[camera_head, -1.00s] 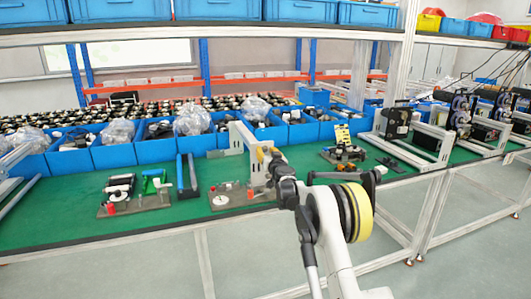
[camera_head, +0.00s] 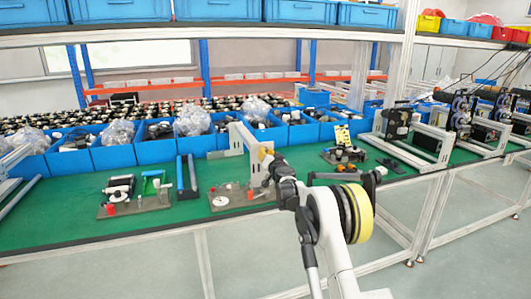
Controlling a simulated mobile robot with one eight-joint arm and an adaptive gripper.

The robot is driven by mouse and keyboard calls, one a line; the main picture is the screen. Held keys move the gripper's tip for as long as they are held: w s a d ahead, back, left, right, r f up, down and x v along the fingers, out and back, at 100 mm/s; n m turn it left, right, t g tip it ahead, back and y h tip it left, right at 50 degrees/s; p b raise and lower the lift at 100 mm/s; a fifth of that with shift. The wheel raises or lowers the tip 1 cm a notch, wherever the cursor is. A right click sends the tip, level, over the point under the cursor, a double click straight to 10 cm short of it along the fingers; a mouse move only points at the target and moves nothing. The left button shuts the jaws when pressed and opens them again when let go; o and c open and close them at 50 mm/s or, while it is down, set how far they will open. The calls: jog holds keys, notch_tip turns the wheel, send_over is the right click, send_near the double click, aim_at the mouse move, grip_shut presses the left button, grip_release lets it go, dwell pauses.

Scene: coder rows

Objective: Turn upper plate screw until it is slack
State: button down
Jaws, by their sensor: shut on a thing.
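A fixture (camera_head: 225,203) stands on the green bench, with a grey base plate and a pale upright plate (camera_head: 239,137) above it. My gripper (camera_head: 265,160) is at the right end of the upright plate, at its upper part. It is small and seen partly from behind my dark wrist. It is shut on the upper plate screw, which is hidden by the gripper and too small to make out.
A second fixture (camera_head: 128,203) lies to the left, beside blue bars (camera_head: 187,176). Another fixture (camera_head: 343,157) is to the right. Blue bins (camera_head: 113,155) line the bench behind. The green mat (camera_head: 60,210) is clear at the front left.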

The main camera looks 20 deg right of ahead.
jog(key=n, duration=0.4)
jog(key=shift+n, duration=0.3)
jog(key=n, duration=0.5)
jog(key=c, duration=1.5)
grip_release()
jog(key=shift+o, duration=0.2)
jog(key=m, duration=0.4)
jog(key=shift+b, duration=0.3)
jog(key=m, duration=0.5)
jog(key=shift+m, duration=0.4)
